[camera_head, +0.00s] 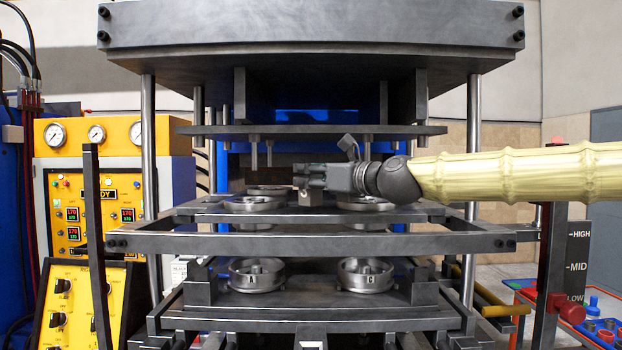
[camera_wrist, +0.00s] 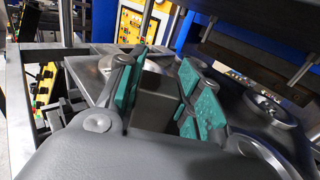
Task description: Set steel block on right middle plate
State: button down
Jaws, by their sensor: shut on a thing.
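My gripper (camera_head: 302,178) reaches in from the right, level, over the middle plate (camera_head: 300,214) of the press. It is shut on a grey steel block (camera_head: 309,193), which shows just under the fingers near the plate's centre. I cannot tell whether the block touches the plate. In the wrist view the block (camera_wrist: 157,100) sits between the green finger pads of my gripper (camera_wrist: 165,85). On the middle plate, a round mould (camera_head: 255,204) lies left of the gripper and another (camera_head: 365,204) lies right, under my wrist.
An upper plate with hanging pins (camera_head: 310,131) is close above my gripper. A dark crossbar (camera_head: 330,243) runs in front of the middle plate. A lower plate holds two round moulds (camera_head: 257,275). A yellow control panel (camera_head: 100,215) stands left; a lever with level marks (camera_head: 552,270) stands right.

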jog(key=shift+w+f, duration=0.1)
jog(key=shift+f, duration=0.45)
jog(key=c, duration=1.4)
grip_release()
jog(key=shift+f, duration=0.3)
jog(key=shift+c, duration=0.2)
jog(key=o, duration=0.5)
jog(key=shift+r, duration=0.1)
jog(key=shift+c, duration=0.2)
